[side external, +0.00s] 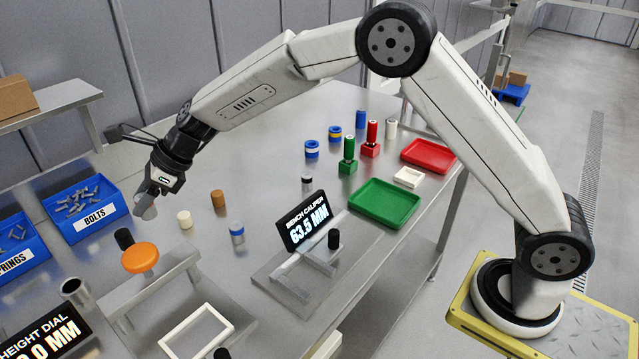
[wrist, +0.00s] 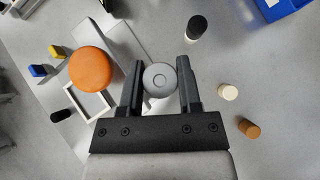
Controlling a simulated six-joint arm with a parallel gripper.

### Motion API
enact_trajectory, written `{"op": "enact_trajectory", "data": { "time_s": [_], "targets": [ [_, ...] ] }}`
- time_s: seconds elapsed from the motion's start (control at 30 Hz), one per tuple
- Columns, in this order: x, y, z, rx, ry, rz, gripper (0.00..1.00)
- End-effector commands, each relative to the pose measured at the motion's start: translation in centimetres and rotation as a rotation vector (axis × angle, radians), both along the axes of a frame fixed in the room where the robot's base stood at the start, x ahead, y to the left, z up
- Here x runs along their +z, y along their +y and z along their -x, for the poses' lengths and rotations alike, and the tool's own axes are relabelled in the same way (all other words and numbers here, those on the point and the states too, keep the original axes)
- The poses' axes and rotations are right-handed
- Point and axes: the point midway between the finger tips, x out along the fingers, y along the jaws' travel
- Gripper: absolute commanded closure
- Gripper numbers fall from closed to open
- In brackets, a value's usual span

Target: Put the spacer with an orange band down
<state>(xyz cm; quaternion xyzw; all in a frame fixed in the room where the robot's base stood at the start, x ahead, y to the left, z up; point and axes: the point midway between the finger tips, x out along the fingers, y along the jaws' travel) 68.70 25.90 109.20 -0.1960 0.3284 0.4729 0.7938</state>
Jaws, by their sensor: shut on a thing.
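My gripper (wrist: 158,90) is shut on a light grey round piece (wrist: 160,79), seen end-on between the two fingers in the wrist view. No orange band shows on it from this angle. In the side external view my gripper (side external: 149,196) hangs above the table's far left part, near the bolts bin. The held piece is hard to tell from the fingers there. Whether its lower end touches the table cannot be told.
A black cylinder (side external: 124,239), a cream cylinder (side external: 184,219), a brown cylinder (side external: 217,199) and a blue-banded grey one (side external: 237,234) stand nearby. The bolts bin (side external: 108,222) is left; green (side external: 400,205) and red (side external: 442,151) trays are right.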

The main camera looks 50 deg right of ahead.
Motion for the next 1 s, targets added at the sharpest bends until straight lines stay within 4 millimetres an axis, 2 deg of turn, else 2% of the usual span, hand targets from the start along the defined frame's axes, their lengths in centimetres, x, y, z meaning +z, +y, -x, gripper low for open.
{"op": "enact_trajectory", "data": {
  "time_s": [0.1,0.5,0.8,1.0],
  "targets": [
    [0.2,-2.2,1.6,0.025,0.001,-0.002,1.0],
    [0.3,-8.5,8.2,0.13,-0.001,-0.002,1.0],
    [0.2,-12.2,14.4,0.205,-0.002,-0.001,1.0],
    [0.2,-13.9,18.5,0.247,-0.003,-0.001,1.0]
  ]
}}
